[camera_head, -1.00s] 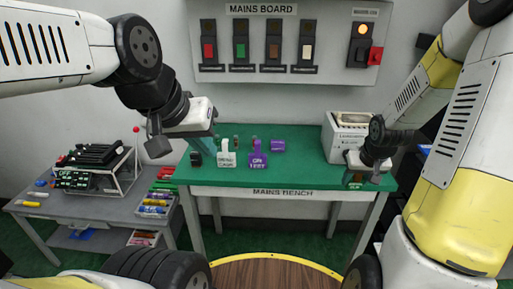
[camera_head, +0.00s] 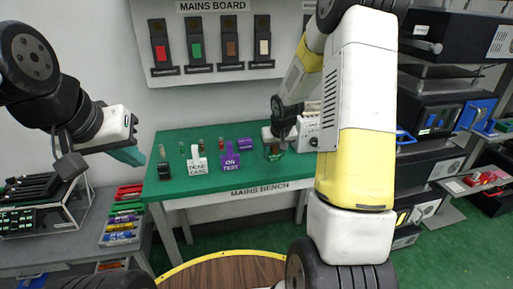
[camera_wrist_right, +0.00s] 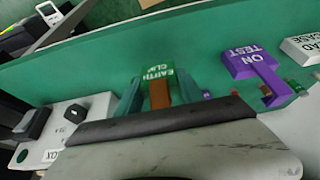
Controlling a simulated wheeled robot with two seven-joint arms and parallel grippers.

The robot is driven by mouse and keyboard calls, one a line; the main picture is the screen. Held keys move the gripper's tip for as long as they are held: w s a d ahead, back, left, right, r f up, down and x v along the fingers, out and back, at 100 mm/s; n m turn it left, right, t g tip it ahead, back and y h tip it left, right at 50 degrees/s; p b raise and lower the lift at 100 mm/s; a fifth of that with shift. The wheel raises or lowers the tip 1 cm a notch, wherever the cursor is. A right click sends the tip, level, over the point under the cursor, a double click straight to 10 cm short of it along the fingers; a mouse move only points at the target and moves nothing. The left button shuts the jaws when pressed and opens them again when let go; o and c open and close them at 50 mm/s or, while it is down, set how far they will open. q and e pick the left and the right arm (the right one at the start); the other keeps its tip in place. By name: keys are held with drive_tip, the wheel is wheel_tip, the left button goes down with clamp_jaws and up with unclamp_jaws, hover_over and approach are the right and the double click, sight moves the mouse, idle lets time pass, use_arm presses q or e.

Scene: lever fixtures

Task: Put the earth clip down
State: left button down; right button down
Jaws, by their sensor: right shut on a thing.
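The earth clip (camera_wrist_right: 158,73), with a green labelled top and a brown body, is between the teal fingers of my right gripper (camera_wrist_right: 158,90) in the right wrist view. In the head view, my right gripper (camera_head: 273,154) is shut on it over the right part of the green mains bench (camera_head: 220,165), just left of the white box. I cannot tell whether the clip touches the bench top. My left gripper (camera_head: 128,155) is off the bench's left edge with teal fingers pointing right. I see nothing in it, and its opening is unclear.
A purple ON TEST tag (camera_head: 231,160) and a white DEAD CASE tag (camera_head: 197,162) stand left of the clip. The white box (camera_head: 310,128) stands at the bench's right end. Bare green surface lies along the front.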

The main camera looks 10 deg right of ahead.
drive_tip(key=w, duration=0.1)
drive_tip(key=w+a, duration=0.2)
drive_tip(key=w, duration=0.1)
drive_tip(key=shift+f, duration=0.3)
drive_tip(key=shift+d+f, duration=0.1)
drive_tip(key=shift+f, duration=1.55)
drive_tip(key=shift+f, duration=0.1)
drive_tip(key=c, duration=0.7)
unclamp_jaws()
drive_tip(key=shift+c, duration=0.2)
